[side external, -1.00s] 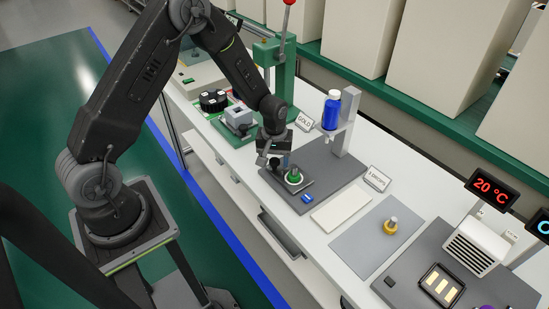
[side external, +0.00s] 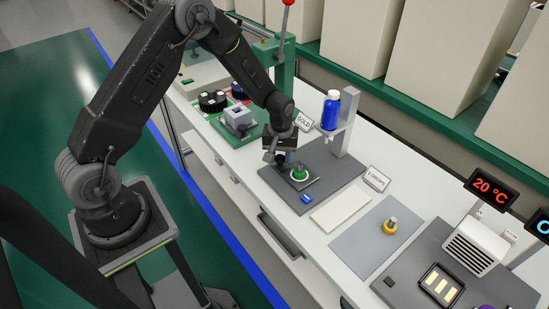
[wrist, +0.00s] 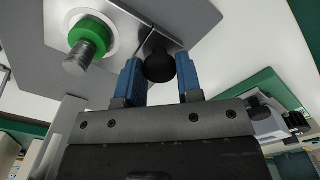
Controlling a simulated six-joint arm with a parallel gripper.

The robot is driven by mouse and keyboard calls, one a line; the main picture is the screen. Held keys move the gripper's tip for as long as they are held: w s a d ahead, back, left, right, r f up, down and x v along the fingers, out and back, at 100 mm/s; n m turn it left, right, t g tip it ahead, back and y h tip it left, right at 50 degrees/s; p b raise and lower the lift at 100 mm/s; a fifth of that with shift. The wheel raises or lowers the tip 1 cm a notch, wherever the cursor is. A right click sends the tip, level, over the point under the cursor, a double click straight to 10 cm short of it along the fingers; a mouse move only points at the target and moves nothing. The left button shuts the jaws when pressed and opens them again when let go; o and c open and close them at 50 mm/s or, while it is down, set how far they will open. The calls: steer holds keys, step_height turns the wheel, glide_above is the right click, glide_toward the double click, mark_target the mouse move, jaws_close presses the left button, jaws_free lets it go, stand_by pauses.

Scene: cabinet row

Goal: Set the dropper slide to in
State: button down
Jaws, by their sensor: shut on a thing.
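The dropper slide is a small dark plate (side external: 306,184) on the grey dropper base (side external: 335,172), carrying a green ring part (side external: 299,172) with a metal stud. In the wrist view the green ring (wrist: 90,36) sits on a white disc left of my gripper. My gripper (side external: 281,160) is low over the left end of the slide. In the wrist view its blue fingers (wrist: 158,75) are closed around the slide's round black knob (wrist: 160,66). The blue dropper bottle (side external: 331,110) hangs on a grey stand (side external: 349,125) behind and right of the slide.
A GOLD sign (side external: 305,122) and a drops sign (side external: 376,179) stand nearby. A green fixture (side external: 239,122) stands left. A white pad (side external: 341,208) and a yellow-based part (side external: 390,226) are to the right.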

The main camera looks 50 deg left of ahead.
steer(key=shift+w, duration=0.95)
steer(key=c, duration=0.8)
jaws_free()
step_height(320, 180, up, 14)
steer(key=shift+f, duration=0.1)
